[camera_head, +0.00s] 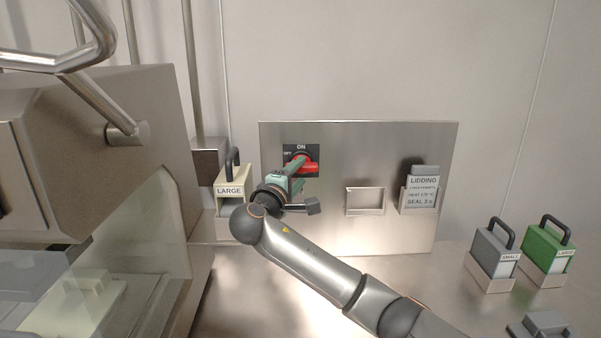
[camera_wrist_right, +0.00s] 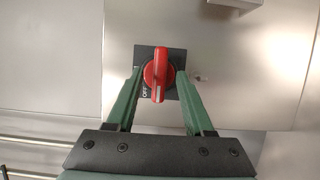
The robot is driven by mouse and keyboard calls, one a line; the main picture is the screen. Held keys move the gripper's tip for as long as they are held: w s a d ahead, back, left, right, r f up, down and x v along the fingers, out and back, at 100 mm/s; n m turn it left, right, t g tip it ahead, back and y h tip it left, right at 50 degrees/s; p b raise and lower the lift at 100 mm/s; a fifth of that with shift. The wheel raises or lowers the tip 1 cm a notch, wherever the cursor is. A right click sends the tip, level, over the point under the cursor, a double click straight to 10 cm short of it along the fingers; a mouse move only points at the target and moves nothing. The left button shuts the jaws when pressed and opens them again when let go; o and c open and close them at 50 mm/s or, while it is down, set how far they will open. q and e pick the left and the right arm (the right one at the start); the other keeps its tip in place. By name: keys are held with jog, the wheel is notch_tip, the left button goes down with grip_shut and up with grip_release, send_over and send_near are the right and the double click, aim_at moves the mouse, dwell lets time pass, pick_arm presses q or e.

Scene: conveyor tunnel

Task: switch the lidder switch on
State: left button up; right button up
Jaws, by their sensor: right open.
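The lidder switch is a red rotary knob (camera_head: 309,167) on a black plate, set in the steel panel. ON is printed above it and OFF at its left. Its bar looks roughly level in the head view, partly hidden by my gripper. In the right wrist view the knob (camera_wrist_right: 155,75) stands upright in the picture, with a white mark at its lower end near the OFF lettering. My right gripper (camera_head: 299,165) is at the switch. Its green fingers (camera_wrist_right: 159,74) are open, one on each side of the knob, with gaps visible. My left gripper is not in view.
The steel panel (camera_head: 350,145) also bears an empty holder (camera_head: 365,201) and a LIDDING card (camera_head: 422,190). A cream LARGE block (camera_head: 229,190) stands left of my gripper. Grey SMALL (camera_head: 494,252) and green LARGE (camera_head: 546,247) blocks stand right. A steel machine (camera_head: 110,150) fills the left.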

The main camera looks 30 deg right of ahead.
jog(key=shift+w+d, duration=0.45)
jog(key=shift+d, duration=0.15)
grip_shut()
